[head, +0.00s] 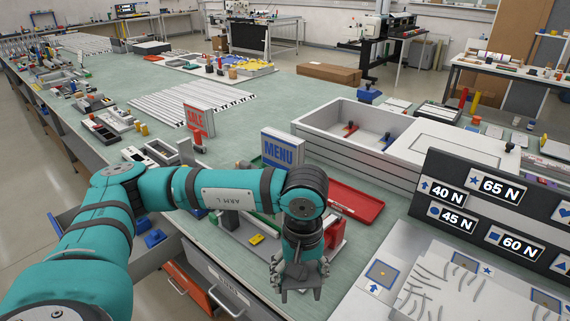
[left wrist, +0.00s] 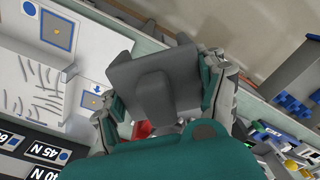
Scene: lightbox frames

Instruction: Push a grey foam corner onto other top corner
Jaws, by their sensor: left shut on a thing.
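My left gripper (head: 299,274) is shut on a grey foam corner (head: 301,290), low in the middle of the head view, near the table's front edge. In the left wrist view the grey foam corner (left wrist: 153,92) is a dark block with a raised rib, between the two fingers of my left gripper (left wrist: 165,88). My left arm hides part of the table behind the gripper. My right gripper is not in view.
A blue MENU sign (head: 281,151) and a red tray (head: 357,203) stand close behind my left arm. A dark board with force labels (head: 498,212) rises at the right. A red SALE sign (head: 196,120) stands farther left.

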